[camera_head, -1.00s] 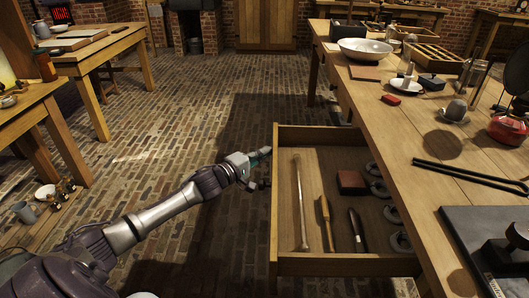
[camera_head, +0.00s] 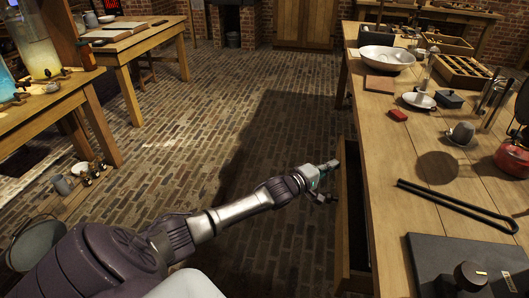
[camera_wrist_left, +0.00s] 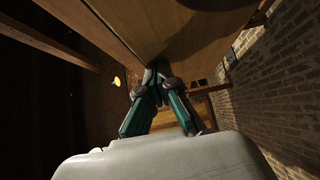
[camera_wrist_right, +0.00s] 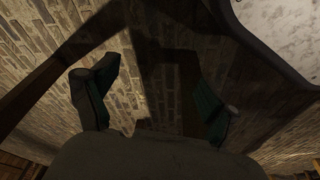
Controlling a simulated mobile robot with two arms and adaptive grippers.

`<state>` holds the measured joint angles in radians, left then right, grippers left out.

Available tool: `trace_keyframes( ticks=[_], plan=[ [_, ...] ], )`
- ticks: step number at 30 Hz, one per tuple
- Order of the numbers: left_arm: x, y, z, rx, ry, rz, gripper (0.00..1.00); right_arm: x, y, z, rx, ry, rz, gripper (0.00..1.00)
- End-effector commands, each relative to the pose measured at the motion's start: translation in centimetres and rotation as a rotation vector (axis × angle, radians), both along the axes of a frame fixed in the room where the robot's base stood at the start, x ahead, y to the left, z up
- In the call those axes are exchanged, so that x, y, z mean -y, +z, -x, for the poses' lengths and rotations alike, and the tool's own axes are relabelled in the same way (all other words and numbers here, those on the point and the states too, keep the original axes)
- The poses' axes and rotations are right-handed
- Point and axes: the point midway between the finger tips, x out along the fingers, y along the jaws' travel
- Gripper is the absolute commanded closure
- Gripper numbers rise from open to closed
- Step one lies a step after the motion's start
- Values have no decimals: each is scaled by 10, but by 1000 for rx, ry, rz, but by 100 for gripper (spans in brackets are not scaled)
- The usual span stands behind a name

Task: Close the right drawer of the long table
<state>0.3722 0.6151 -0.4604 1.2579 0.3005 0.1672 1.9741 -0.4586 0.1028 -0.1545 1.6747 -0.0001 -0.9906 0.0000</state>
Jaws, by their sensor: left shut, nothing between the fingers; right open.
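The long table (camera_head: 415,140) runs along the right side of the head view. Its right drawer (camera_head: 357,240) stands out from the table's side by a narrow strip, with a dark gap between its front board and the tabletop edge. My left gripper (camera_head: 332,180) is shut and empty at the outer face of the drawer front, near its far end. In the left wrist view its fingertips (camera_wrist_left: 157,72) meet at a wooden surface and seem to touch it. The drawer's contents are hidden. My right gripper (camera_wrist_right: 150,95) is open and empty over the brick floor, outside the head view.
A black tong-like tool (camera_head: 455,205), a dark slab (camera_head: 470,262), a grey cup (camera_head: 461,134), and a white bowl (camera_head: 386,59) are on the long table. A side table (camera_head: 40,105) with glass jars stands at left. The brick floor (camera_head: 215,120) between is clear.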

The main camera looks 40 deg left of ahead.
Motion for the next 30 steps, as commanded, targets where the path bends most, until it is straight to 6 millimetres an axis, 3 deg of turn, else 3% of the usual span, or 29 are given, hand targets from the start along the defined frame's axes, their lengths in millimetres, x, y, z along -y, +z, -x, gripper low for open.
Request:
trace_keyframes(
  ticks=[6, 12, 30],
  plan=[
    [43, -1, -26, 0, -1, 4, 100, -1, 11, -5, 9, -1, -1, 13],
    [66, -1, -41, -1, 0, 3, 100, -1, 24, -9, 15, -3, -1, 13],
    [82, 1, -49, 3, -3, 2, 100, -2, 35, -11, 19, -4, -2, 13]
  ],
)
